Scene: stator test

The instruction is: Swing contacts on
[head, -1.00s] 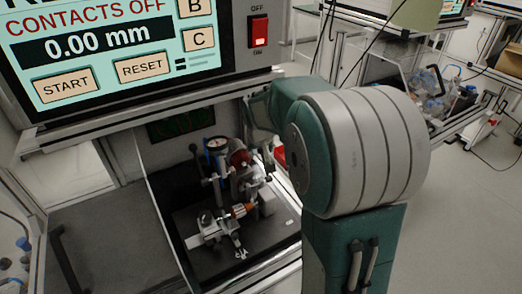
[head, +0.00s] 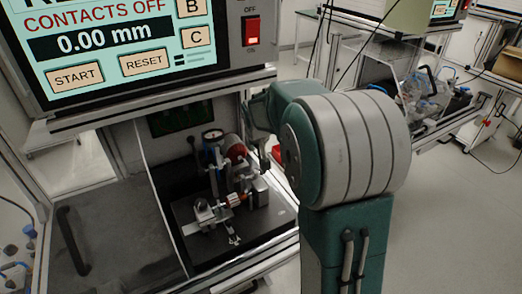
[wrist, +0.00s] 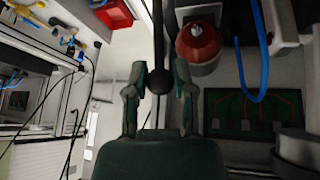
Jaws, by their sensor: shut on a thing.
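The display (head: 110,40) in the head view reads CONTACTS OFF and 0.00 mm. Below it, inside the open bay, stands the test fixture with a round dial gauge (head: 212,134) and a red part (head: 237,152). My gripper (wrist: 158,72) is shut around a black ball knob (wrist: 158,84) on a dark rod (wrist: 158,35) in the wrist view. One finger is on each side of the ball. In the head view my arm reaches into the bay from the right, and the fingers and knob are hard to make out there.
A red rocker switch (head: 252,31) sits beside the display. In the wrist view, a red rounded part (wrist: 198,44), a blue hose (wrist: 240,65) and a green circuit panel (wrist: 250,112) are close on the right. Another bench (head: 430,125) stands at the back right.

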